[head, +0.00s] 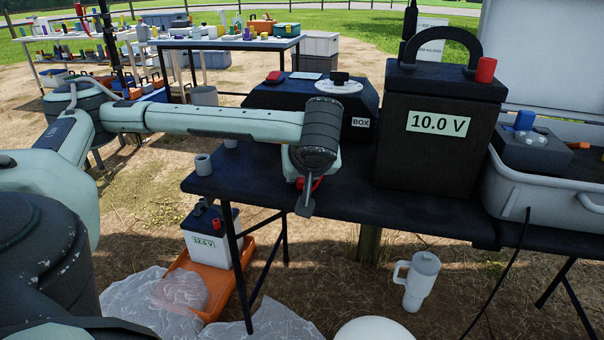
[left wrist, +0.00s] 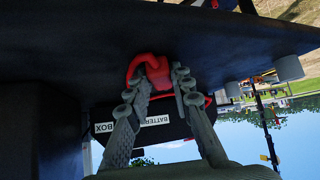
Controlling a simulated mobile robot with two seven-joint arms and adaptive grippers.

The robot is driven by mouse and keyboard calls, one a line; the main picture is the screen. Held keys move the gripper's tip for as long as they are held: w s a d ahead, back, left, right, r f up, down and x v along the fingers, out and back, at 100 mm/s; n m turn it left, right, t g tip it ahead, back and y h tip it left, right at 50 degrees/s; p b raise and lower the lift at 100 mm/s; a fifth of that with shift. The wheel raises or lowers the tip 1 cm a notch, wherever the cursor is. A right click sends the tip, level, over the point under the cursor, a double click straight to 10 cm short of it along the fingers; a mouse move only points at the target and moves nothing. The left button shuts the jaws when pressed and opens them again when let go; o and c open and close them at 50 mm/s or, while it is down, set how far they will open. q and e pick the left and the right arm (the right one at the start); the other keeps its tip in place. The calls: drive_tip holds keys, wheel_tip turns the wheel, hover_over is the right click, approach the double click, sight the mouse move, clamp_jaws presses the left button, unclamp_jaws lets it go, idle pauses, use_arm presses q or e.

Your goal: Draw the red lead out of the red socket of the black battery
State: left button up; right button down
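The black battery (head: 440,150), labelled 10.0 V, stands upright on the dark table. Its red socket (head: 485,69) sticks up at the top right corner, with no lead visible in it. My left gripper (head: 305,205) is left of the battery over the table, well away from the socket. In the left wrist view, which is upside down, a red block-shaped plug with a curved part, the red lead (left wrist: 155,72), sits between the fingertips (left wrist: 160,85), which appear to touch both sides. A bit of red also shows under the gripper in the head view. My right gripper is out of sight.
A black battery box (head: 362,125) stands behind my left gripper. A grey tub (head: 540,190) holding a dark device is at the right. A small grey cup (head: 203,165) stands at the table's left end. A white 12.0 V battery (head: 207,243) sits low in an orange tray.

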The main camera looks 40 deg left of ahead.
use_arm(q)
drive_tip(key=o, duration=0.3)
drive_tip(key=shift+s+f, duration=0.15)
drive_tip(key=shift+f, duration=0.45)
drive_tip(key=shift+d, duration=0.1)
drive_tip(key=v, duration=0.8)
drive_tip(key=shift+r, duration=0.55)
drive_tip(key=v, duration=0.3)
drive_tip(key=shift+d+r, duration=0.1)
drive_tip(key=shift+r, duration=0.15)
drive_tip(key=shift+s, duration=0.1)
